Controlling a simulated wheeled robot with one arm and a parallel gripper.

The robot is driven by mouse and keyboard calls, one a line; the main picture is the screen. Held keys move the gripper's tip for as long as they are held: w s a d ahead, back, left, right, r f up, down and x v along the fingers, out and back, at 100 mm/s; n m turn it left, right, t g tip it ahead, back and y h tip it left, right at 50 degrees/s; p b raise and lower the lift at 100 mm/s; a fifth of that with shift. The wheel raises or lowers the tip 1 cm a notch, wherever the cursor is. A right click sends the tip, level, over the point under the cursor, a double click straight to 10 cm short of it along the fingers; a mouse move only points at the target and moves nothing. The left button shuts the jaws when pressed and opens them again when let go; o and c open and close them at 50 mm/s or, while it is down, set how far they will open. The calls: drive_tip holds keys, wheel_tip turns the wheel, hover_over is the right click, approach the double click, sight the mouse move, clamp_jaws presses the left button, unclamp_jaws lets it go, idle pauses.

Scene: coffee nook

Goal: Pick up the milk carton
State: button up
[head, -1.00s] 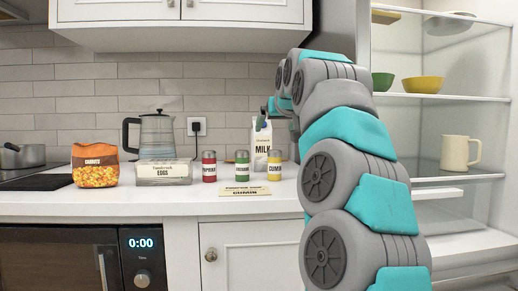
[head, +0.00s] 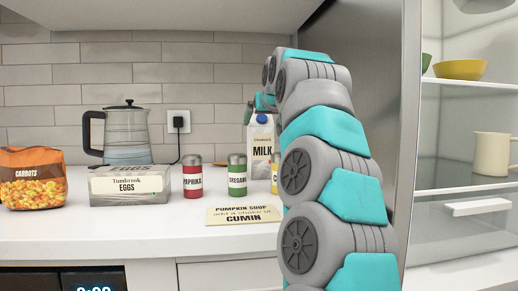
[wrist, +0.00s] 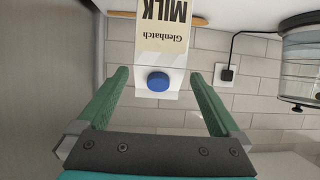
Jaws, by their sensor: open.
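The white milk carton (head: 260,144) with a blue cap stands upright on the counter in the head view, partly hidden by my arm on its right. In the wrist view, which is upside down, the carton (wrist: 165,40) shows its label and blue cap, lying ahead of the space between my fingers. My gripper (wrist: 160,92) is open and empty, with a finger on each side of the carton's top. In the head view the fingers are mostly hidden behind my arm.
On the counter (head: 120,235) stand a paprika jar (head: 192,178), an oregano jar (head: 237,178), a partly hidden yellow jar (head: 275,175), an egg box (head: 130,186), a carrot bag (head: 33,180) and a kettle (head: 127,135). A recipe card (head: 243,214) lies in front. An open fridge (head: 465,140) is at right.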

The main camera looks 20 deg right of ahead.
drive_tip(key=shift+p+x, duration=0.45)
drive_tip(key=shift+x, duration=2.65)
drive_tip(key=shift+f, duration=0.1)
drive_tip(key=shift+c, duration=0.2)
drive_tip(key=shift+s, duration=0.1)
clamp_jaws()
